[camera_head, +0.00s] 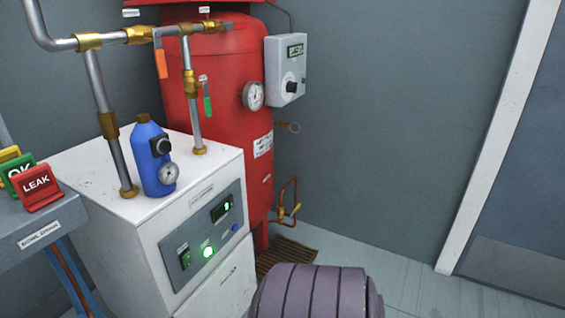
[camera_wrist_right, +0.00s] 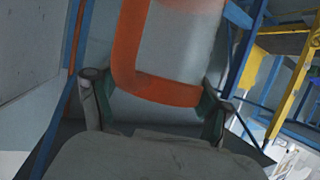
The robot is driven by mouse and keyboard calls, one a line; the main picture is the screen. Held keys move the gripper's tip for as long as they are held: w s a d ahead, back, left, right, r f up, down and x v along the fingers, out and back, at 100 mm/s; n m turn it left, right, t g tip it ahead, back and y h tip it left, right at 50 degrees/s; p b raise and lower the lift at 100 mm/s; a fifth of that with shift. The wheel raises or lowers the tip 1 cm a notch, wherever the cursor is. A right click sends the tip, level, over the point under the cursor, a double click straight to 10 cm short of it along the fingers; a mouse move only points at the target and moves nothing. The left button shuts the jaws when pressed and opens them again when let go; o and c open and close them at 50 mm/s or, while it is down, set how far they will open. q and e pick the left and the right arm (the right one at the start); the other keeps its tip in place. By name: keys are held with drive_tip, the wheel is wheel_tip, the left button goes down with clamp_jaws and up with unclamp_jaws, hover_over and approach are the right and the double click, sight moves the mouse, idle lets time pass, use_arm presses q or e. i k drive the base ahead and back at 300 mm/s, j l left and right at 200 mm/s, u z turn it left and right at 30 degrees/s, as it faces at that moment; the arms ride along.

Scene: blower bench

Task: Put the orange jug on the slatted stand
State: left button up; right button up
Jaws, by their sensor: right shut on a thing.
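The orange jug (camera_wrist_right: 165,88) fills the upper middle of the right wrist view. It shows an orange band around a pale grey body, and its top is cut off by the frame. My right gripper (camera_wrist_right: 155,92) is shut on the jug, with one finger on each side of its lower part. Neither the jug nor the right gripper shows in the head view. A brown slatted stand (camera_head: 291,254) lies low on the floor beside the red tank, partly hidden by the ribbed dark part in front. My left gripper is in neither view.
A white cabinet (camera_head: 200,200) with a blue bottle (camera_head: 153,160) on top stands left of the stand. The red tank (camera_head: 220,110) and copper piping (camera_head: 289,207) stand behind it. Open floor (camera_head: 385,270) lies to the right, towards the door frame.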

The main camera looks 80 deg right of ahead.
sight(284, 254)
drive_tip(key=k+l+z, duration=0.25)
drive_tip(key=l, duration=0.5)
drive_tip(key=k+l+z, duration=0.1)
drive_tip(key=l+z, duration=0.2)
drive_tip(key=l, duration=0.4)
drive_tip(key=l+z, duration=0.25)
drive_tip(key=l, duration=0.5)
